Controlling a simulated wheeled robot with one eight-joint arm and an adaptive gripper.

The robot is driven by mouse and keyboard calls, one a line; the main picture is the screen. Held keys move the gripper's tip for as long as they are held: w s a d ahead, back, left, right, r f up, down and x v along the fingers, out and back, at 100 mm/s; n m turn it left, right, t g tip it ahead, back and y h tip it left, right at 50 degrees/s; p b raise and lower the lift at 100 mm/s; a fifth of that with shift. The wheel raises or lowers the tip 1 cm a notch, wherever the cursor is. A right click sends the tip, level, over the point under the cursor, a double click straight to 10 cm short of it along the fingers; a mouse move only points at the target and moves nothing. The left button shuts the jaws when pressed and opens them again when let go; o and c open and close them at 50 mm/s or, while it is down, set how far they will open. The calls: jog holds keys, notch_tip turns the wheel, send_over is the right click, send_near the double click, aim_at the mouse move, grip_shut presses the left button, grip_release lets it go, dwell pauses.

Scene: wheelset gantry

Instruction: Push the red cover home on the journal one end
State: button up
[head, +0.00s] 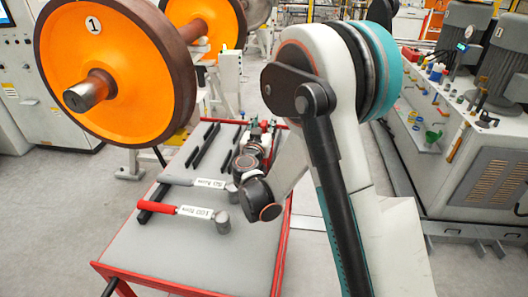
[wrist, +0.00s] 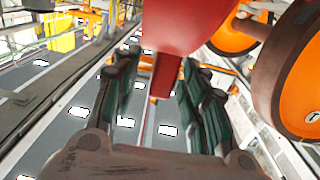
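An orange wheel marked 1 (head: 115,65) stands at left in the head view, with its bare-looking journal (head: 90,90) pointing toward me. In the wrist view the wheel (wrist: 295,80) shows at right, in an upside-down picture. A large red piece (wrist: 188,25) fills the upper middle there, with a narrow red part between the fingers of my gripper (wrist: 160,75). It may be the red cover. A gap shows left of that narrow part; whether the fingers grip it I cannot tell. In the head view my gripper area (head: 255,140) is above the cart, partly hidden by my arm.
A red-edged cart (head: 190,255) with a grey top stands below. On it lie a red-handled labelled tool (head: 175,208) with a grey cylindrical end, a similar paler one (head: 200,183), and dark bars. A machine bench (head: 435,125) stands at right. Floor is clear at left.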

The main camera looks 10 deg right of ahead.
jog(key=shift+w+d, duration=0.1)
jog(key=shift+w, duration=0.1)
grip_shut()
jog(key=shift+r, duration=0.15)
